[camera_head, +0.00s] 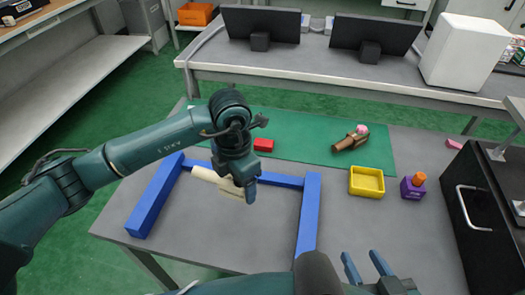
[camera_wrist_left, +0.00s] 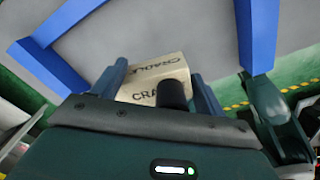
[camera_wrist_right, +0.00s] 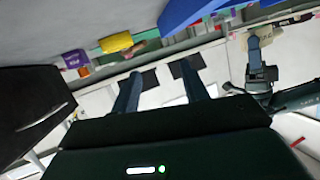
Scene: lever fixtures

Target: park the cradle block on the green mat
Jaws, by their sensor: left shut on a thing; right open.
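The cradle block is cream and shows in the head view (camera_head: 229,187), partly hidden by my left gripper (camera_head: 245,188). In the left wrist view the block (camera_wrist_left: 160,72), with CRADLE printed on it, sits between the fingers of the left gripper, which is shut on it. It is within the blue frame's outline, near the frame's back bar; its height above the table is unclear. The green mat (camera_head: 300,152) lies across the back of the table, beyond that bar. My right gripper (camera_head: 366,266) is open and empty at the front right.
The blue frame has a left bar (camera_head: 155,200), a back bar and a right bar (camera_head: 308,215). A red block (camera_head: 263,145) and a brown object with a pink end (camera_head: 350,140) lie on the mat. A yellow tray (camera_head: 367,183) and a purple block (camera_head: 412,188) stand right.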

